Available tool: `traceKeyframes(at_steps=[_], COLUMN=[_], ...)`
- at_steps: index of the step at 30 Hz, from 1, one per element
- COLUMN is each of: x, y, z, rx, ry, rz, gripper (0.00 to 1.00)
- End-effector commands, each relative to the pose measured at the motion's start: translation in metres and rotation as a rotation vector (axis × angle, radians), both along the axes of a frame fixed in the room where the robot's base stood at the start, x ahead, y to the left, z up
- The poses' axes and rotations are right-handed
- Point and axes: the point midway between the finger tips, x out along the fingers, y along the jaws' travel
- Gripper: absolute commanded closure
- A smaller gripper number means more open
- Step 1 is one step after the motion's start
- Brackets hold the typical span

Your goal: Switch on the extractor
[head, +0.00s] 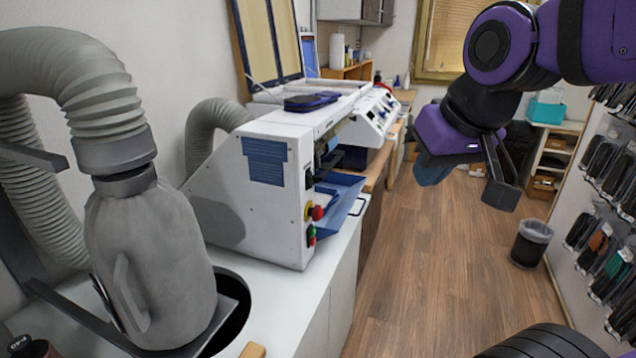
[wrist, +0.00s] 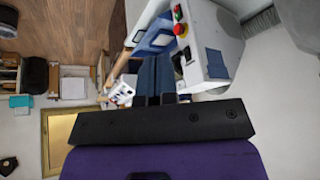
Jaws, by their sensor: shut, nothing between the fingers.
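The white extractor machine (head: 255,190) stands on the bench at centre left. On its right-hand end face are a red knob (head: 316,212) on a yellow base and a green button (head: 312,231) below it. In the wrist view the machine (wrist: 215,35) appears sideways at upper right, with the red knob (wrist: 179,29) and the green button (wrist: 177,12) visible. My gripper (head: 430,178) is shut and empty, in the air over the floor, right of the machine and apart from the buttons. Its dark blue fingers (wrist: 156,70) lie together in the wrist view.
A grey ribbed hose (head: 90,85) and a grey bag-like canister (head: 150,260) stand at left. A blue tray (head: 338,205) juts from the machine's front. Hanging packs (head: 610,190) line the right wall, near a bin (head: 530,245).

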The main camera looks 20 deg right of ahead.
Motion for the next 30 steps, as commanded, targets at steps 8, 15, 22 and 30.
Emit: traceKeyframes(at_steps=[8,15,22,30], x=[0.054,0.101,0.145,0.194], y=[0.007,0.009,0.008,0.004], z=[-0.006,-0.016,-0.031,-0.055], rx=[0.085,0.159,0.225,0.298], ry=[-0.016,-0.034,-0.05,-0.069], rz=[-0.085,-0.169,-0.259,-0.372], gripper=[1.0,1.0,1.0,1.0])
